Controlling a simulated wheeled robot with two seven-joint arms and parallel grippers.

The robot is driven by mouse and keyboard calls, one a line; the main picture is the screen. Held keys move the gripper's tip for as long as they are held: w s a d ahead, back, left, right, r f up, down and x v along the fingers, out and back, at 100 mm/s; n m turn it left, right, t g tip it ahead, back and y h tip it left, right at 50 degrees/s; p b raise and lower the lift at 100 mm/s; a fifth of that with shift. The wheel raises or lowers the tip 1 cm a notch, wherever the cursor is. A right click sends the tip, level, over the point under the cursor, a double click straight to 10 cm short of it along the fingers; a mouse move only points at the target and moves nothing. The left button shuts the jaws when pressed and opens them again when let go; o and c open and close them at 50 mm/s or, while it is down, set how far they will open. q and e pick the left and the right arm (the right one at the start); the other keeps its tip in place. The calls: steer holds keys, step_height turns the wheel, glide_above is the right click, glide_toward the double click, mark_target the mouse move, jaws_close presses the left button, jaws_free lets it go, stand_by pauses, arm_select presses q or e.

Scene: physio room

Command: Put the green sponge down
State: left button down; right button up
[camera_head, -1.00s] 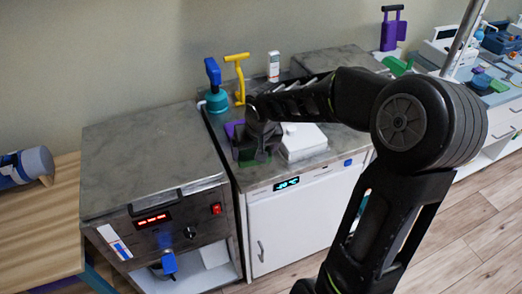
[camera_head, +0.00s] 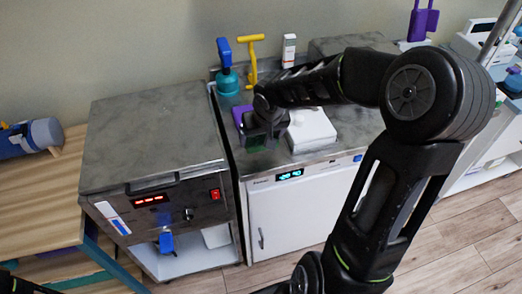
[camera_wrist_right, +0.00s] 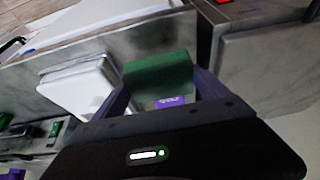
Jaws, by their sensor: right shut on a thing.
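The green sponge (camera_wrist_right: 158,75) is between the purple fingers of my right gripper (camera_wrist_right: 160,88) in the right wrist view. The gripper is shut on it. In the head view my right gripper (camera_head: 262,134) is over the front part of the counter (camera_head: 345,148) of the white-fronted unit, left of a white box. The sponge is mostly hidden there by the dark gripper. I cannot tell whether the sponge touches the counter. My left gripper does not show.
The white box (camera_head: 312,130) stands close right of the gripper. A teal bottle (camera_head: 228,82), yellow-handled tool (camera_head: 252,62) and white bottle (camera_head: 289,50) stand at the back. The metal-topped unit (camera_head: 150,130) at left is bare.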

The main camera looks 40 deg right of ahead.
mark_target(261, 158)
steer(key=shift+f, duration=1.1)
steer(key=shift+f+b, duration=0.35)
steer(key=shift+f, duration=1.55)
steer(key=shift+f, duration=0.2)
steer(key=o, duration=1.3)
steer(key=shift+r, duration=0.1)
